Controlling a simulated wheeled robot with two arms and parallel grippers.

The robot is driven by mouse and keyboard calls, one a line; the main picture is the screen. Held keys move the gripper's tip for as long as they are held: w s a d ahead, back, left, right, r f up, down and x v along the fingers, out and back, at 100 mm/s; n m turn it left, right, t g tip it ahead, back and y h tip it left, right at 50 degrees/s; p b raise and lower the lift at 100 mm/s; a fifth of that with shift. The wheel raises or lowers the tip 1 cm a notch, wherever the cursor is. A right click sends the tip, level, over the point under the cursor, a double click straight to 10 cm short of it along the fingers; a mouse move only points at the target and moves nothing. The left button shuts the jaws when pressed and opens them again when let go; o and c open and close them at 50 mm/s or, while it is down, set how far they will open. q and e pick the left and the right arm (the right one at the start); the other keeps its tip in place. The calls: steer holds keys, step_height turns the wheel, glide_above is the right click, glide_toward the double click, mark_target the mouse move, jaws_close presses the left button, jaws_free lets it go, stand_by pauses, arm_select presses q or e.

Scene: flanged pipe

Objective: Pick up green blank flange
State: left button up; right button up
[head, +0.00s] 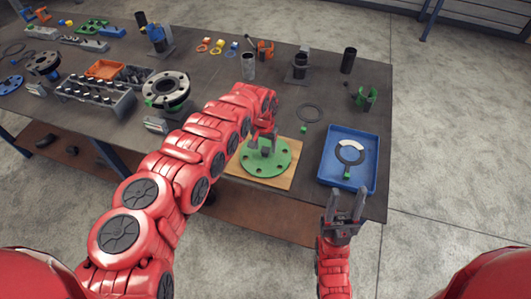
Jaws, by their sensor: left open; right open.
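The green blank flange (278,163) is a round disc with bolt holes. It lies flat on a wooden board (236,168) near the table's front edge. My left gripper (265,148) is over the middle of the flange, fingers pointing down and open. Whether the fingers touch the flange I cannot tell. My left arm hides part of the board and the table behind it. My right gripper (345,205) is open and empty, in front of the blue tray at the table's front edge.
A blue tray (373,165) holding a ring gasket (351,153) stands right of the flange. A flanged pipe part (168,90), a rack of bolts (95,98) and an orange tray (104,69) stand to the left.

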arm_select(q)
steer(key=shift+d+f+b, duration=0.15)
steer(key=shift+f+b, duration=0.2)
steer(key=shift+f, duration=0.3)
steer(key=shift+w+f, duration=0.15)
steer(key=shift+f, duration=0.45)
jaws_close()
steer(key=shift+r, duration=0.1)
stand_by(0.4)
